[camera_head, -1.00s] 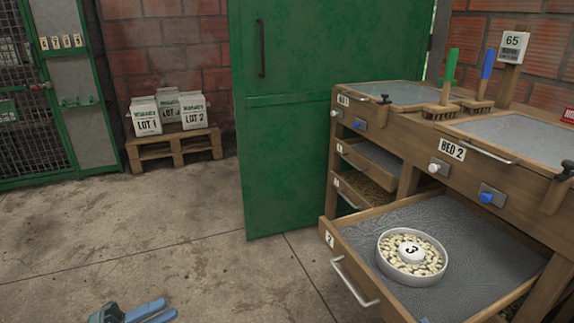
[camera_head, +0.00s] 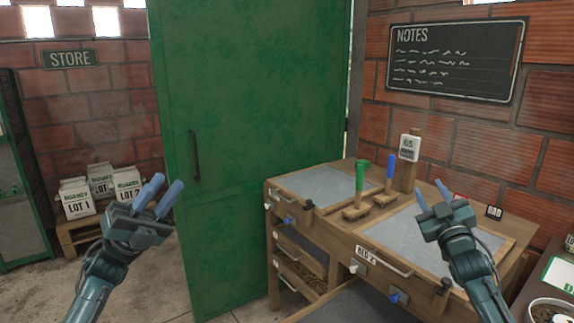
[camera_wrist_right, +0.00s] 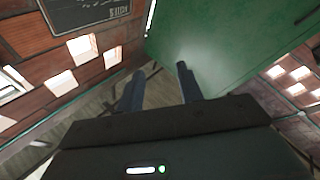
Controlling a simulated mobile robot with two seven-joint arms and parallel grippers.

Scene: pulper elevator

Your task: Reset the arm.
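My left gripper (camera_head: 158,196) is raised at the left in the head view, in front of the lot bags and the green door. Its two blue fingers are apart, with nothing between them. My right gripper (camera_head: 432,195) is raised in front of the bed bench at the right. Its fingers are apart and empty; the right wrist view also shows the two fingers (camera_wrist_right: 160,90) spread, with nothing between them.
A green door (camera_head: 255,150) stands in the middle. The wooden bed bench (camera_head: 330,240), with brushes and an open lower drawer, is at the right. A chalkboard (camera_head: 455,60) hangs behind it. Bags (camera_head: 100,182) sit on a pallet at the left.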

